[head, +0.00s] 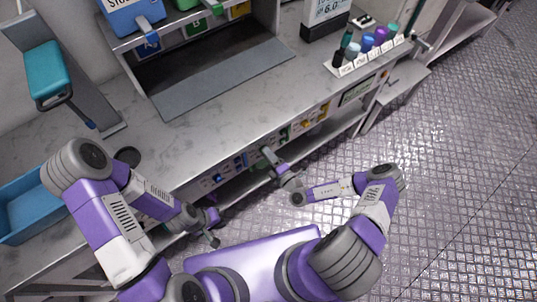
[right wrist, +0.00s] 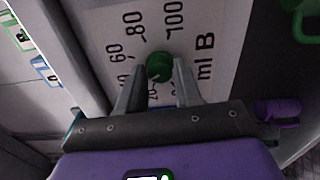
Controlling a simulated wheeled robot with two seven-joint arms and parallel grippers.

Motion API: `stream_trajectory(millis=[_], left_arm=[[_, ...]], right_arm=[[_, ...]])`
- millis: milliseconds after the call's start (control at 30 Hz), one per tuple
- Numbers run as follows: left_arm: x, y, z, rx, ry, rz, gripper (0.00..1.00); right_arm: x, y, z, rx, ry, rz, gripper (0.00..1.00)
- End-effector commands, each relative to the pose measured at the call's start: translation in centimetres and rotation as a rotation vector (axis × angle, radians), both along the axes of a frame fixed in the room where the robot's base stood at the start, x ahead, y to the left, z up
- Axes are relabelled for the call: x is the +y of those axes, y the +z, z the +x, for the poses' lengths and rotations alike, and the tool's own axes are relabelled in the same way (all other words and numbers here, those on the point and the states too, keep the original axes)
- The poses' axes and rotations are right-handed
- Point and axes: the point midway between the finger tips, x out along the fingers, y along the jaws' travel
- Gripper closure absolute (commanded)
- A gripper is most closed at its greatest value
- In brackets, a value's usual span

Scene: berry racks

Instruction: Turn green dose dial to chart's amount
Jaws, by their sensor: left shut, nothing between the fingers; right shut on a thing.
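The green dose dial (right wrist: 160,67) is a round knob on a white scale plate (right wrist: 206,25) in the right wrist view. The plate reads 60, 80, 100 and "ml B"; a smaller number by the fingers is partly hidden. My right gripper (right wrist: 158,72) is shut on the dial, one finger at each side. I cannot tell where its pointer stands. In the head view my right gripper (head: 267,154) is at the bench's front panel (head: 238,163). My left gripper (head: 213,229) is shut and empty, away from the bench front. No dose chart is readable.
The right wrist view shows a purple knob (right wrist: 278,110) and a green handle (right wrist: 305,27).

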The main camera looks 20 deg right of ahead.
Motion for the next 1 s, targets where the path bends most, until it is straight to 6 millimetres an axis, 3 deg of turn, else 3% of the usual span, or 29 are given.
stream_trajectory(millis=[667, 700, 833, 1000], left_arm=[[0.0, 0.02, 0.0, 0.0, 0.0, 0.0, 1.0], [0.0, 0.02, 0.0, 0.0, 0.0, 0.0, 1.0], [0.0, 0.02, 0.0, 0.0, 0.0, 0.0, 1.0], [0.0, 0.02, 0.0, 0.0, 0.0, 0.0, 1.0]], right_arm=[[0.15, -0.04, -0.06, 0.021, 0.004, 0.054, 0.97], [0.15, -0.04, -0.06, 0.021, 0.004, 0.054, 0.6], [0.11, -0.03, -0.05, 0.021, 0.003, 0.054, 0.41], [0.06, -0.01, -0.02, 0.02, 0.002, 0.054, 0.41]])
